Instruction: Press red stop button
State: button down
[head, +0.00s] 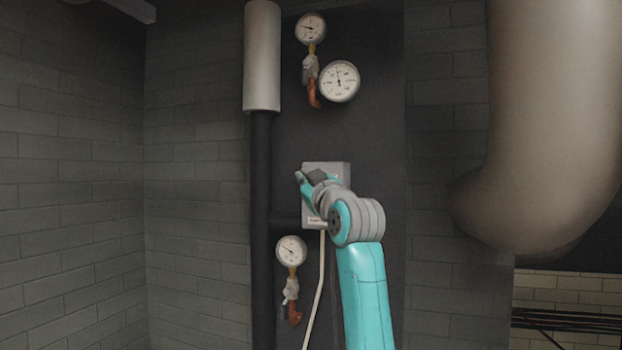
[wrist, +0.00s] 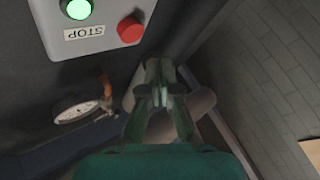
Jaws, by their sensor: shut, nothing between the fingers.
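The red stop button (wrist: 130,29) sticks out of a light grey control box (wrist: 107,43) in the wrist view. A label reading STOP (wrist: 84,33) is beside it, and a lit green button (wrist: 77,9) is on the same box. My gripper (wrist: 160,97) is shut and empty, with its fingertips below and to the right of the red button in the wrist view, apart from it in the picture. In the head view the box (head: 338,170) is on the dark wall panel, and my arm and gripper cover most of its face, hiding the buttons.
Round gauges with orange-handled valves are above (head: 340,82) and below (head: 291,250) the box; one gauge (wrist: 78,108) shows in the wrist view. A dark vertical pipe (head: 262,200) runs left of the box. A large pipe (head: 550,120) is at right.

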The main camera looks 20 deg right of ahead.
jog(key=shift+w+d, duration=0.65)
jog(key=shift+w, duration=0.2)
jog(key=shift+w+d, duration=0.1)
dwell(0.9)
jog(key=shift+w+d, duration=0.15)
jog(key=shift+w, duration=0.1)
jog(key=shift+w+d, duration=0.25)
jog(key=shift+w, duration=0.05)
dwell(0.8)
jog(key=shift+s+a, duration=0.1)
jog(key=shift+a, duration=0.05)
jog(key=shift+s+a, duration=0.35)
jog(key=shift+s, duration=0.2)
jog(key=shift+s+a, duration=0.75)
jog(key=shift+s, duration=0.3)
jog(key=shift+s+a, duration=0.7)
jog(key=shift+s, duration=0.3)
